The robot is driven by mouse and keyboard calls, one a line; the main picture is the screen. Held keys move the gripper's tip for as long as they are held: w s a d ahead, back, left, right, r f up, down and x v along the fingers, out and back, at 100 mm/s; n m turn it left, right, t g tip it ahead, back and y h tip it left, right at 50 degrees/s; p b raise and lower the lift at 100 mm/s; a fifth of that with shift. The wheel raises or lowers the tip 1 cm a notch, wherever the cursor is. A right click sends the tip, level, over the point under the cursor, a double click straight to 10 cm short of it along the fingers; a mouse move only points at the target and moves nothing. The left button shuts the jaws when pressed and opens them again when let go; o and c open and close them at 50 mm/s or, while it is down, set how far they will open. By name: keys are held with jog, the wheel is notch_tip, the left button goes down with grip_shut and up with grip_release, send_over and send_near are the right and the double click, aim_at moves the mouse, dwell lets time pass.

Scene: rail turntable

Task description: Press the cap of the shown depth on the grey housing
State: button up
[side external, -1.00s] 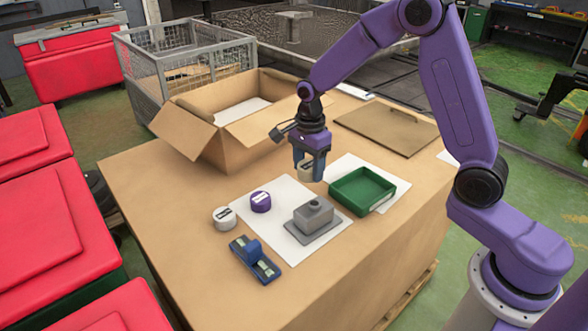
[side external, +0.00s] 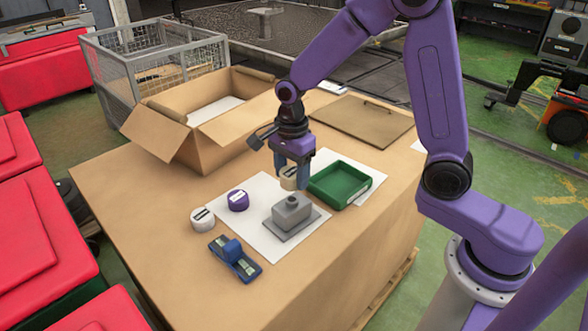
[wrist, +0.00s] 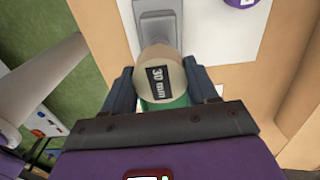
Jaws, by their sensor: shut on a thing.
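My gripper (side external: 289,182) is shut on a beige cap (side external: 288,177) and holds it in the air just behind the grey housing. In the wrist view the cap (wrist: 158,62) sits between both fingers (wrist: 159,78), and its label reads "30 mm". The grey housing (side external: 291,214) stands on a flat grey base on a white sheet, with a short round neck on top. It shows partly beyond the cap in the wrist view (wrist: 157,24). A purple cap (side external: 238,200) and a white cap (side external: 203,219) stand to the left, with labels too small to read.
A green tray (side external: 312,187) lies right of the gripper. A blue device (side external: 235,257) lies at the front left. An open cardboard box (side external: 183,152) and a brown board (side external: 362,122) are at the back.

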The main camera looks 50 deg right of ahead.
aim_at(292, 199)
jog(key=shift+f, duration=1.9)
jog(key=shift+f, duration=1.35)
dwell(2.3)
jog(key=o, duration=1.1)
